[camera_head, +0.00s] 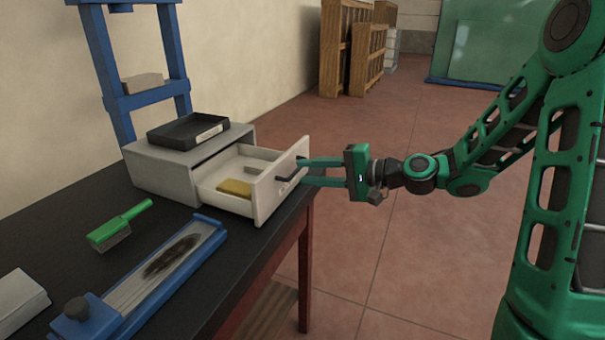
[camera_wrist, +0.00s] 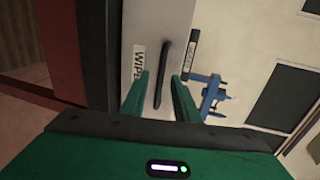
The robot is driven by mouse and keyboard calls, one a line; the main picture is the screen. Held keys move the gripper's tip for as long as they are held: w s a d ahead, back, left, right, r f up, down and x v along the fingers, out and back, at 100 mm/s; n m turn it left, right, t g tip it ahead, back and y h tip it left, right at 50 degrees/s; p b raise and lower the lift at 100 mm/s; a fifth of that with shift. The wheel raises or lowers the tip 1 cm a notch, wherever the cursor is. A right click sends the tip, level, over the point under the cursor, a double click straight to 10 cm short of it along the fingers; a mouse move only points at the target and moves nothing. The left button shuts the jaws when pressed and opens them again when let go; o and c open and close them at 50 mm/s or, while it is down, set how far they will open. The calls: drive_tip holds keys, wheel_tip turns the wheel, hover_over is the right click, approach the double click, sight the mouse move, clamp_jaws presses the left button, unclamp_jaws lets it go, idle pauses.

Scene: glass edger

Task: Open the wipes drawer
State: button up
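The wipes drawer (camera_head: 266,199) is pulled out of a small grey cabinet (camera_head: 165,172) on the table, with its inside showing. A yellow item (camera_head: 235,188) and a pale item lie inside. Its front carries a dark bar handle (camera_head: 292,170). In the wrist view the drawer front (camera_wrist: 187,16) has a label (camera_wrist: 138,62) reading "WIPE", partly hidden by a finger. The handle (camera_wrist: 164,65) lies between my fingertips, with gaps on both sides. My gripper (camera_head: 303,171) is open at the drawer front.
A black tray (camera_head: 188,131) sits on the cabinet. A green brush (camera_head: 120,226) and a blue-framed board (camera_head: 165,265) lie on the dark table (camera_head: 60,233). A blue stand (camera_head: 118,108) rises behind. Floor (camera_head: 400,245) right of the table is clear except for my arm.

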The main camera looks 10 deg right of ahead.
drive_tip(key=v, duration=0.8)
drive_tip(key=shift+d, duration=0.15)
drive_tip(key=shift+s, duration=0.1)
drive_tip(key=s+d+f+n+g+h, duration=0.3)
drive_tip(key=s+d+f+g+h, duration=0.15)
drive_tip(key=s+f+h, duration=0.35)
drive_tip(key=s+d+m+g+h, duration=0.1)
drive_tip(key=s+d+g+h, duration=0.1)
drive_tip(key=s+d, duration=0.5)
drive_tip(key=s+d+m+g+h, duration=0.1)
drive_tip(key=s+d, duration=0.7)
drive_tip(key=s, duration=0.8)
drive_tip(key=shift+s+r+m+g+h, duration=0.2)
drive_tip(key=shift+r+m+g+h, duration=0.1)
drive_tip(key=shift+g+h, duration=0.5)
drive_tip(key=shift+d, duration=0.1)
